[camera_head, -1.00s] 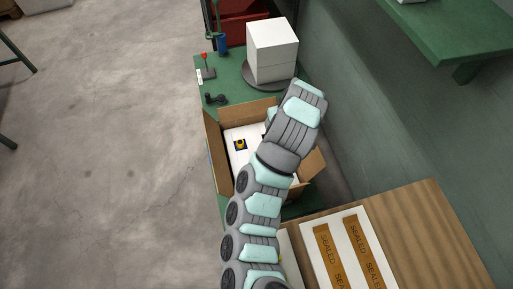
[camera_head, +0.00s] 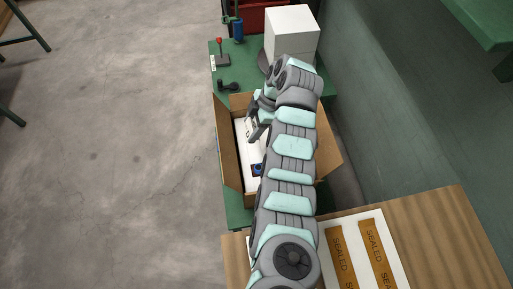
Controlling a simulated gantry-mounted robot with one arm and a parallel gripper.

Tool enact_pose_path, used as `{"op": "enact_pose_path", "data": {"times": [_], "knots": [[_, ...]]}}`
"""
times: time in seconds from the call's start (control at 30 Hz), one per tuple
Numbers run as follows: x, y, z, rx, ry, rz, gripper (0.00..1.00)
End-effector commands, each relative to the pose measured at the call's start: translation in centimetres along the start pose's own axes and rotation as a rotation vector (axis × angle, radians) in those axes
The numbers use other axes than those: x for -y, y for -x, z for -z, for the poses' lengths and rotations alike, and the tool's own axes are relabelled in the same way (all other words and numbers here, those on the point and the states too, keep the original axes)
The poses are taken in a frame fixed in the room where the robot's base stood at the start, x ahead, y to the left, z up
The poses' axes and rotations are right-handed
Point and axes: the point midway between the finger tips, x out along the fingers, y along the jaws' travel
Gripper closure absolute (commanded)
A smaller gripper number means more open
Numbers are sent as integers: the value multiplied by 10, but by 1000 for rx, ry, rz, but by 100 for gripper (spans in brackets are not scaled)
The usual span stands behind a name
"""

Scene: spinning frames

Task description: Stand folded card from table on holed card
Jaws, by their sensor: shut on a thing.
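My gripper (camera_head: 254,129) hangs over the open cardboard box, pointing down and to the left. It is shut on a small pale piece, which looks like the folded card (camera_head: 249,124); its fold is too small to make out. A white sheet, which looks like the holed card (camera_head: 243,152), lies inside the box. My arm covers its right part, and I cannot tell whether the held piece touches it.
The cardboard box (camera_head: 228,150) has its flaps open on a green table (camera_head: 238,215). Behind it are a white block (camera_head: 291,32), a red-topped stand (camera_head: 221,55) and a black item (camera_head: 234,86). A wall stands right.

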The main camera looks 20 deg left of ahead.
Motion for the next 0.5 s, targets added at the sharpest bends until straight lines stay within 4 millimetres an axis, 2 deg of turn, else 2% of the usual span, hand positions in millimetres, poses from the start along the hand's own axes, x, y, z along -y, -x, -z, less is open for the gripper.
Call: {"op": "enact_pose_path", "data": {"times": [0.03, 0.1, 0.23, 0.5], "knots": [[1, -15, -5, -2, 0, 6, 81], [1, -33, -13, -1, -2, 5, 81], [1, -61, -26, 1, -4, 5, 81], [-1, -93, -39, 2, -1, 0, 81]]}}
